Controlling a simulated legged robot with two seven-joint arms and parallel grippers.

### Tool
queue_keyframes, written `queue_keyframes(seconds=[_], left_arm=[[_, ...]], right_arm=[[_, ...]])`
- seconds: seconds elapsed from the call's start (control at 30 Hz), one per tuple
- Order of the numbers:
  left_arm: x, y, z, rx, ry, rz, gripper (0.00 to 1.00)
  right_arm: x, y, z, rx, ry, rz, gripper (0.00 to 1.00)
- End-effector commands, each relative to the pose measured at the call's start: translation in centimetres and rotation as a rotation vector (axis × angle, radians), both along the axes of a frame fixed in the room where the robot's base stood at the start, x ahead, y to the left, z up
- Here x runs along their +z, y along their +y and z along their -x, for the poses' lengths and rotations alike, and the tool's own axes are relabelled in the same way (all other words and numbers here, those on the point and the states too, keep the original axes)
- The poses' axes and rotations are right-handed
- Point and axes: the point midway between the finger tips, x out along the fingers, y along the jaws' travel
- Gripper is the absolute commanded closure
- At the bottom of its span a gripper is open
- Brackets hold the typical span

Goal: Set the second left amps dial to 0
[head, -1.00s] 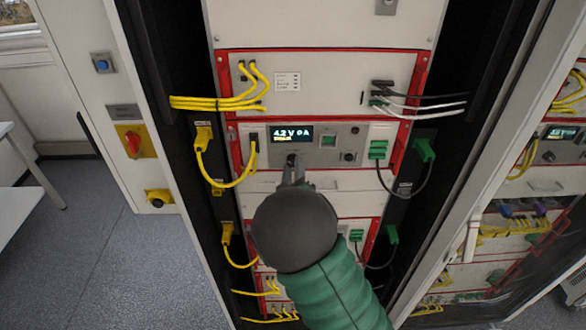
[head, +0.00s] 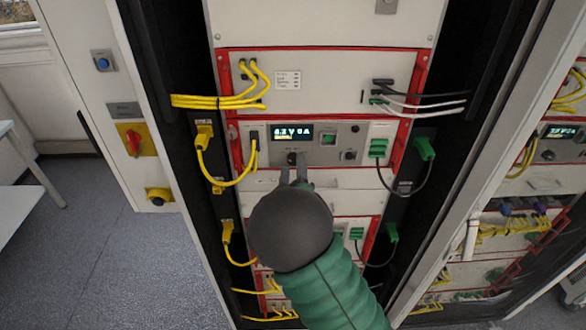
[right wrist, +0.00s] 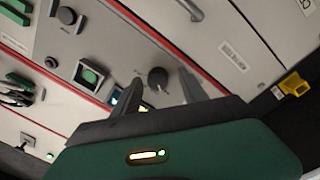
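The black amps dial (head: 292,157) sits below the lit display (head: 292,132) on the second red-framed panel of the left rack. The display looks like about 4.2 V and 5 or 6 A; its digits are small and blurred. My right gripper (head: 294,166) is just below and in front of the dial, fingers apart. In the right wrist view the dial (right wrist: 158,80) shows between the spread fingertips, with a visible gap to each. The gripper partly hides the display there. My left gripper is not in view.
A green-lit square button (head: 328,138) and another black knob (head: 349,156) sit right of the dial. Yellow cables (head: 238,180) hang left and a dark cable (head: 405,192) loops right. A second rack (head: 530,215) stands at the right.

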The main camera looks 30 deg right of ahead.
Motion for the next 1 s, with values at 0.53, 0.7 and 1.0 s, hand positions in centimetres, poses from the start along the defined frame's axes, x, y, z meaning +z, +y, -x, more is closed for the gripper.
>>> queue_keyframes(seconds=[0.53, 0.7, 1.0], left_arm=[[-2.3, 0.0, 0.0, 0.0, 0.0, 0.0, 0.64], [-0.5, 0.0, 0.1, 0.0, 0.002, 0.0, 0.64], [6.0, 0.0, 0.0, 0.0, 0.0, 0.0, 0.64]], right_arm=[[-0.4, 3.5, 5.1, 0.003, -0.005, -0.002, 0.49], [0.6, 4.9, 7.2, -0.002, 0.003, 0.004, 0.49], [0.8, 5.8, 8.3, -0.005, 0.005, 0.005, 0.49]])
